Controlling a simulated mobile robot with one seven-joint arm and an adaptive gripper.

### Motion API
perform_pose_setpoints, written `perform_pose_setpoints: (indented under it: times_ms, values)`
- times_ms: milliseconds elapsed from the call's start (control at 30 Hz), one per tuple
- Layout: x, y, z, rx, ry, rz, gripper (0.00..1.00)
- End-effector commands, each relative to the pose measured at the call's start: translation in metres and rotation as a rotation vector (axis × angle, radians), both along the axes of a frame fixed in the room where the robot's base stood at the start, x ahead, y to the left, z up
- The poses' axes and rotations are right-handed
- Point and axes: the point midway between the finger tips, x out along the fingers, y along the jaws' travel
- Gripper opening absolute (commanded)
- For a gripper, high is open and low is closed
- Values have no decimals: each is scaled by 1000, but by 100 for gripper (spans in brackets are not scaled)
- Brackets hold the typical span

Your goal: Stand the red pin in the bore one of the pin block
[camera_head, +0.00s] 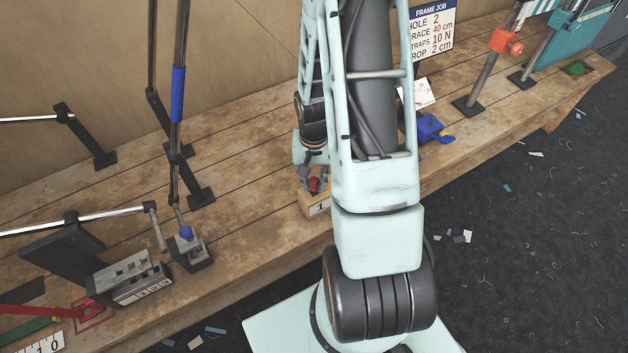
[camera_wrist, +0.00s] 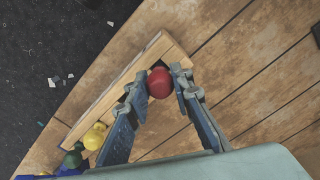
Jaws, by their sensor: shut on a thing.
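The red pin (camera_wrist: 159,82) shows its round red head between my fingertips in the wrist view. My gripper (camera_wrist: 161,84) is shut on it. In the head view the red pin (camera_head: 314,185) and my gripper (camera_head: 315,178) are right at a wooden block (camera_head: 318,206) with a "1" on its front face, which looks like the pin block. In the wrist view this block (camera_wrist: 110,95) runs from beside the red head down to the lower left. The pin's lower part is hidden, so I cannot tell whether it is in a bore or above it.
A yellow knob (camera_wrist: 94,136) and a green one (camera_wrist: 72,159) are near the block's lower-left end. A grey block (camera_head: 130,280) marked with numbers stands at the bench's left, beside a small block with a blue knob (camera_head: 186,233). A blue item (camera_head: 430,128) lies right of my arm.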

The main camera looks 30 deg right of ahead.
Motion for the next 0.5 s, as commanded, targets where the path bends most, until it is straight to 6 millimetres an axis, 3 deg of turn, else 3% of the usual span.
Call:
perform_pose_setpoints:
  times_ms: [500]
  values:
    - [0,0,-14,0,-1,0,0]
